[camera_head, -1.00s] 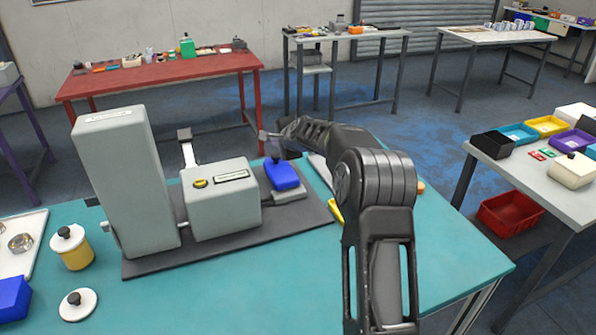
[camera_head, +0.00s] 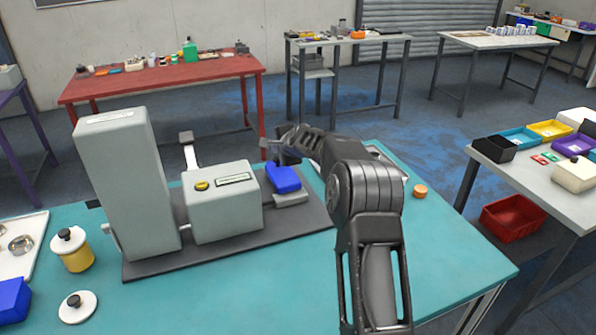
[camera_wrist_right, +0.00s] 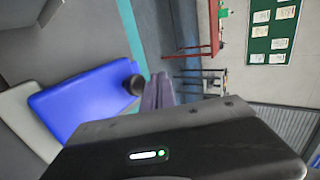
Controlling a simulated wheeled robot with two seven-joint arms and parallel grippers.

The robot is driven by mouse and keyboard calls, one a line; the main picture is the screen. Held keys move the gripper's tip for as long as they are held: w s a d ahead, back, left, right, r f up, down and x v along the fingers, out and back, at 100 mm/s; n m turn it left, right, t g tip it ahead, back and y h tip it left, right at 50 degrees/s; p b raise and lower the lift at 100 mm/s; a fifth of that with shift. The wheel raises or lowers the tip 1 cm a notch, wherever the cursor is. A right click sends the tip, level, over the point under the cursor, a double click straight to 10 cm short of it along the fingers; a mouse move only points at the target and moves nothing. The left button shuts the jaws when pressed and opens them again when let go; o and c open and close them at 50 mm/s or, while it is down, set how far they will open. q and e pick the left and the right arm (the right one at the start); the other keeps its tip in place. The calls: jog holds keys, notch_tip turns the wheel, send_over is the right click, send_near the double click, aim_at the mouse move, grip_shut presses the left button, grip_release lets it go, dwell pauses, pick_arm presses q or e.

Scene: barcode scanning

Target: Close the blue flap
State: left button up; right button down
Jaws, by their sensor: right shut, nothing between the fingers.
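The blue flap (camera_head: 283,179) is on the right end of the grey machine (camera_head: 222,202), above a small light grey base. It looks raised and tilted; its exact angle is hard to tell. My right gripper (camera_head: 268,148) is shut and empty, just behind and above the flap in the head view. In the right wrist view the blue flap (camera_wrist_right: 85,105) lies left of the shut fingers (camera_wrist_right: 158,90), with a dark round knob (camera_wrist_right: 134,84) between them. I cannot tell whether the fingers touch it. My left gripper is not in view.
The machine stands on a dark mat (camera_head: 160,268) on the teal table (camera_head: 330,285). A yellow jar (camera_head: 73,252) and a white lid (camera_head: 78,306) are at the left. An orange disc (camera_head: 420,191) lies at the right. The table front is clear.

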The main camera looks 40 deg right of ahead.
jog(key=b+v, duration=0.1)
jog(key=v, duration=0.6)
jog(key=shift+s+r, duration=0.25)
jog(key=shift+s, duration=0.05)
jog(key=shift+a, duration=0.1)
